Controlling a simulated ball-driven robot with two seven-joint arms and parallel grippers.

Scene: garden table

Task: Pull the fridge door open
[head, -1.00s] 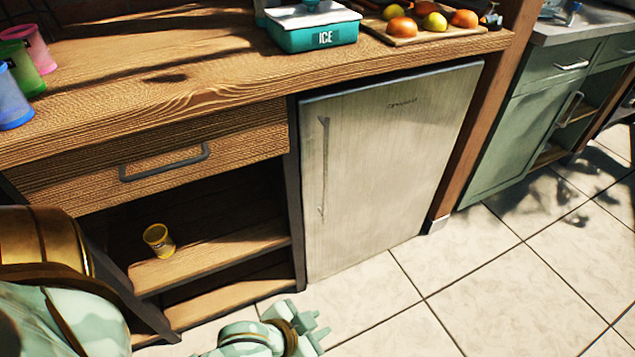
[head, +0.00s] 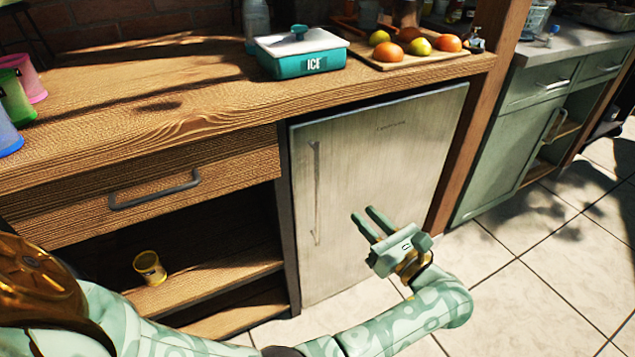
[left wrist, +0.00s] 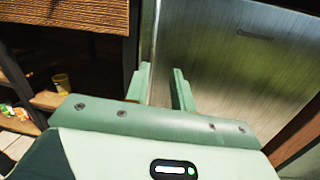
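The fridge door (head: 385,160) is a brushed-metal panel under the wooden counter and looks shut. Its long vertical handle (head: 317,190) runs near the door's left edge. My left gripper (head: 361,212) is in front of the door, to the right of the handle in the head view, with its two fingers apart and nothing held. In the left wrist view the fingers (left wrist: 162,72) point toward the door (left wrist: 230,60). A thin vertical strip, apparently the handle (left wrist: 155,40), lines up with the gap between them; contact cannot be seen. My right gripper is out of view.
The wooden counter (head: 190,95) holds an ice box (head: 300,52), a fruit board (head: 400,63) and coloured cups (head: 15,95). A drawer and open shelves with a yellow cup (head: 149,267) stand left of the fridge. The tiled floor (head: 530,250) at right is clear.

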